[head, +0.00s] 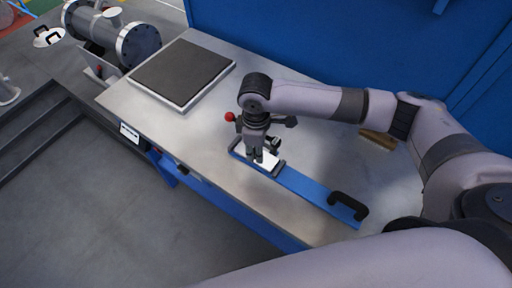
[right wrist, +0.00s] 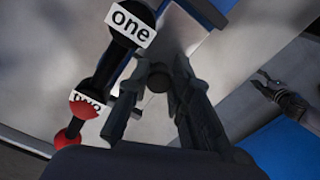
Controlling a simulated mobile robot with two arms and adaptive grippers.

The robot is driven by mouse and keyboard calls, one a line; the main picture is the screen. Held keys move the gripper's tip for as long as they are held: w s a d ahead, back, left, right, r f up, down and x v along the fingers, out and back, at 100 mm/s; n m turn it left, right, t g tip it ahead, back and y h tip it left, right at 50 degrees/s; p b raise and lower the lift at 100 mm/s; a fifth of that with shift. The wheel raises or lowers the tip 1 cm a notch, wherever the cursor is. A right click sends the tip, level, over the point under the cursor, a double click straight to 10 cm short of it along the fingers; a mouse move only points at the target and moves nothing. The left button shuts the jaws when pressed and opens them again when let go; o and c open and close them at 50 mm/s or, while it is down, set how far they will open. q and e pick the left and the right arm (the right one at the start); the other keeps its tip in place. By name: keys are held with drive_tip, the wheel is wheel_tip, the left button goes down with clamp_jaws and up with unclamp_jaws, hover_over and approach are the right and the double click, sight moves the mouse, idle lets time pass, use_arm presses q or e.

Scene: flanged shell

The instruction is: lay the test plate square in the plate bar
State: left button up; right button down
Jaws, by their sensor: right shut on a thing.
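In the right wrist view the fingers (right wrist: 158,95) close around a small dark round knob (right wrist: 158,82), which seems to belong to the plate. The fingers hide part of the plate, and I cannot tell whether it lies flat or square in the bar.
A red ball (head: 229,116) on a dark lever stands beside the gripper; black parts labelled "one" (right wrist: 131,22) show close to the fingers. A black handle (head: 348,204) rises from the bar. A brush (head: 378,139), dark pad (head: 183,73) and flanged shell (head: 112,35) lie farther off.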

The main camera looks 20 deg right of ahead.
drive_tip(key=shift+a, duration=0.1)
drive_tip(key=c, duration=1.4)
unclamp_jaws()
drive_tip(key=shift+f, duration=0.1)
drive_tip(key=shift+c, duration=0.2)
wheel_tip(320, 180, up, 12)
drive_tip(key=shift+b, duration=0.4)
